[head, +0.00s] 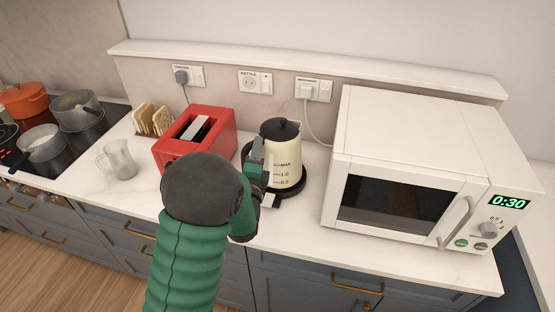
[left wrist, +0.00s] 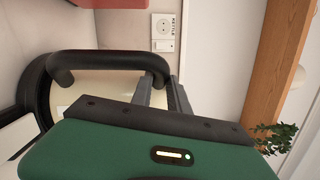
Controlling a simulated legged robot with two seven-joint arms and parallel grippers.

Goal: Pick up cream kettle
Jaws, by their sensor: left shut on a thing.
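The cream kettle (head: 286,160) has a black lid and level marks on its side. It stands upright at its black round base (head: 292,192) on the counter, between the toaster and the microwave. My left gripper (head: 262,170) is at the kettle's left side and is shut on its handle. In the left wrist view the black handle (left wrist: 108,59) passes between the fingers of the left gripper (left wrist: 160,92). Whether the kettle is lifted off its base cannot be told. My right gripper is not in view.
A red toaster (head: 222,132) is close behind and left of my arm. A white microwave (head: 425,165) is to the right. A glass jug (head: 118,160), a toast rack (head: 152,121) and pots on the hob (head: 22,160) are left. A ledge (head: 300,68) runs behind.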

